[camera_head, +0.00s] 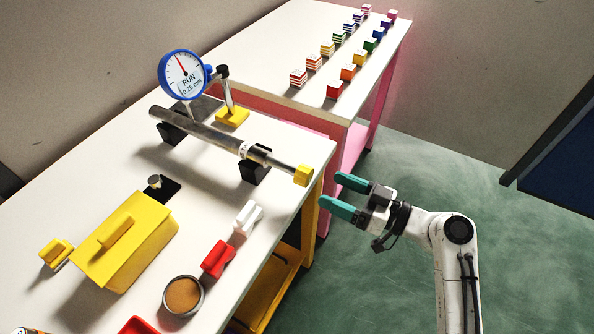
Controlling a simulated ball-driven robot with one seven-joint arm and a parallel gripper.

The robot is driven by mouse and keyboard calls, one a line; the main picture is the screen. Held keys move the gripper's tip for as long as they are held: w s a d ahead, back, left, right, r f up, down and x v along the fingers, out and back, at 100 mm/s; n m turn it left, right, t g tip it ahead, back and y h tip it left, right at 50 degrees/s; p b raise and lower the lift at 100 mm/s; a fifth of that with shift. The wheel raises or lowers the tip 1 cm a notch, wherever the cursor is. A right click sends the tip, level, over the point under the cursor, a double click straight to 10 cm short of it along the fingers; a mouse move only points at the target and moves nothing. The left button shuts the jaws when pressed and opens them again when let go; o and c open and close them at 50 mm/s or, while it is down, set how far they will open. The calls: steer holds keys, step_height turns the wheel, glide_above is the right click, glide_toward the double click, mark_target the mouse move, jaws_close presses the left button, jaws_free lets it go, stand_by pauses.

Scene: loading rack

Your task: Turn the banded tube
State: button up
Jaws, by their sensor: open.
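The banded tube (214,135) is a grey metal tube with a pale band near its right end. It lies across two black supports on the white table. A thin rod runs from its right end to a yellow knob (303,175) at the table's edge. A dial gauge (185,76) with a blue rim, marked RUN and 0.25 mm, stands over the tube, its tip close to it; I cannot tell if they touch. My gripper (341,193) has teal fingers, open and empty, a little right of the yellow knob and apart from it.
A yellow box (128,245) with a handle, a white block (247,218), a red block (217,259) and a round brown-topped dish (183,296) stand on the near table. A second table (300,40) behind holds rows of coloured cubes. Green floor (400,270) is clear around my arm.

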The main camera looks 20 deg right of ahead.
mark_target(309, 179)
steer(key=p+x, duration=0.2)
steer(key=x, duration=0.6)
steer(key=shift+w+a+r, duration=0.1)
steer(key=shift+w+a, duration=0.05)
steer(key=shift+p+x, duration=0.3)
steer(key=shift+x, duration=0.5)
steer(key=c, duration=1)
steer(key=shift+o, duration=0.2)
steer(key=shift+f, duration=0.2)
steer(key=shift+b, duration=0.5)
steer(key=shift+r+m, duration=0.1)
steer(key=shift+m, duration=0.3)
